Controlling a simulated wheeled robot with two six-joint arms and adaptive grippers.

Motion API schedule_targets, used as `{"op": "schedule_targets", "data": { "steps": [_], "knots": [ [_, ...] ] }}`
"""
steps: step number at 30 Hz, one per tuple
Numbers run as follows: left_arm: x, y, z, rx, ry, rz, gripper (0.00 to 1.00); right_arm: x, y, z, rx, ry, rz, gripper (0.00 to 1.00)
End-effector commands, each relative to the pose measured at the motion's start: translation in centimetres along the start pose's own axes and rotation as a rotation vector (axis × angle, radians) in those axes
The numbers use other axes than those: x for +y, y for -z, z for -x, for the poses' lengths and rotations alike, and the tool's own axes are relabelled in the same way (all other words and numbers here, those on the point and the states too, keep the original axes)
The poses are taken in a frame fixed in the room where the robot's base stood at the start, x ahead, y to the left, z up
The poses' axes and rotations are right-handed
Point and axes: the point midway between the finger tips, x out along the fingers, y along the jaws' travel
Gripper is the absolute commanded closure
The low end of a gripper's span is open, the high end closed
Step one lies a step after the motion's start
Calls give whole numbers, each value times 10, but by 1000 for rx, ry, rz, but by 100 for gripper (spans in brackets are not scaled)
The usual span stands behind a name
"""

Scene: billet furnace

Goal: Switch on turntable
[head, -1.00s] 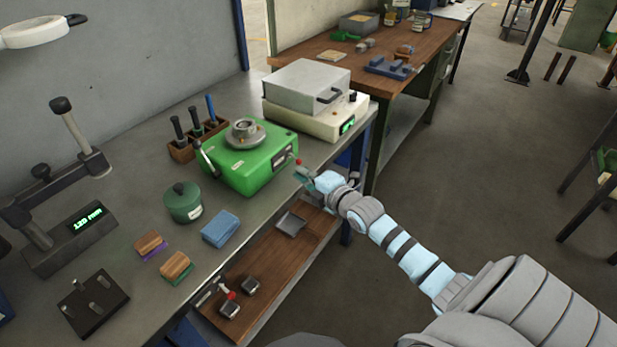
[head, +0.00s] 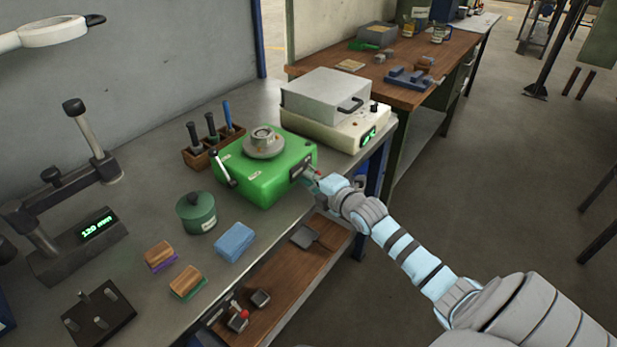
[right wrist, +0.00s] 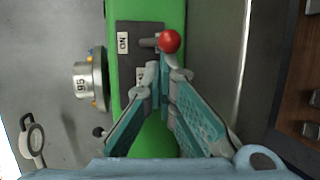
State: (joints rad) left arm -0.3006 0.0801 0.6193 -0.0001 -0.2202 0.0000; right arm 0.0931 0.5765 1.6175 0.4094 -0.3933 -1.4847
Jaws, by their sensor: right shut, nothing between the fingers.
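The turntable is a green box (head: 265,188) with a round grey disc (head: 264,143) on top, standing on the grey bench. On its front panel, a switch lever ends in a red knob (right wrist: 169,41); in the right wrist view it stands beside the "ON" label (right wrist: 123,42). A second label (right wrist: 139,77) is partly hidden by a finger. My right gripper (right wrist: 172,66) is shut and empty, its fingertips close to the knob, just below it in that view; I cannot tell if they touch. In the head view my right gripper (head: 311,180) is at the panel. My left gripper is out of view.
A cream device with a grey lid (head: 325,95) stands right of the turntable. A lower wooden shelf (head: 292,285) holds small tools. Open floor lies to the right.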

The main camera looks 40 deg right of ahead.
Motion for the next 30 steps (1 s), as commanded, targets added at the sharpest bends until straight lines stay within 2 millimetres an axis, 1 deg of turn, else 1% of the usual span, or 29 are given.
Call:
{"op": "schedule_targets", "data": {
  "steps": [1,17,30],
  "knots": [
    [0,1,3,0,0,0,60,3,0,0,1,6,2,100],
    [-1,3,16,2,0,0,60,5,2,1,3,82,26,100],
    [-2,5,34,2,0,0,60,8,1,2,4,175,57,100]
  ]
}}
